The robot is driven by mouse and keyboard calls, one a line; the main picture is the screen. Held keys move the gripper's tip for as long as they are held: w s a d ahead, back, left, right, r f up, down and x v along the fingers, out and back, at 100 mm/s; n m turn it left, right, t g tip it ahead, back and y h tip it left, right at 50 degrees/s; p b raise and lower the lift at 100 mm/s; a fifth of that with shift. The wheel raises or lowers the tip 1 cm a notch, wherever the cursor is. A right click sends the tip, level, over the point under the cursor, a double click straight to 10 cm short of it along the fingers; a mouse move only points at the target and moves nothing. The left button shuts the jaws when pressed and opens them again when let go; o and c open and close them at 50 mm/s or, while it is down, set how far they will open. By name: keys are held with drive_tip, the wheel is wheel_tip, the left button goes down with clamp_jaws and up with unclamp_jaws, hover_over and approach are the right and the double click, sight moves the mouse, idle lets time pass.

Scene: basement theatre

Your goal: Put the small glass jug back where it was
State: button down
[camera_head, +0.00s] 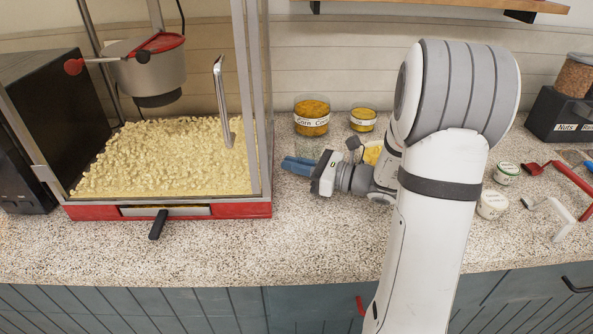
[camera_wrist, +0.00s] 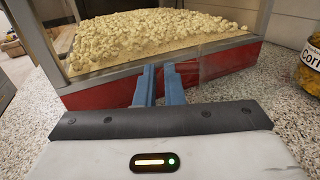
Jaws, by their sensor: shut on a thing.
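My gripper (camera_head: 299,166) reaches left, low over the counter, close to the front right corner of the popcorn machine. Its two blue fingers also show in the wrist view (camera_wrist: 160,72), pointing at the machine's red base with a narrow gap between them. The gripper is shut on the small glass jug (camera_wrist: 192,69), which shows only as a faint clear shape by the fingertips against the red base. Its outline is too faint to tell whether it is upright or touches the counter.
The popcorn machine (camera_head: 165,211) stands at left, full of popcorn, its black handle jutting forward. Two jars of corn, a larger one (camera_head: 311,118) and a smaller one (camera_head: 363,120), stand behind my gripper. Tubs (camera_head: 492,204) and red and white utensils lie right. The front counter is clear.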

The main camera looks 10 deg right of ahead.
drive_tip(key=shift+f, duration=0.8)
drive_tip(key=shift+f, duration=0.1)
drive_tip(key=c, duration=1.5)
unclamp_jaws()
drive_tip(key=shift+c, duration=0.2)
drive_tip(key=v, duration=1.2)
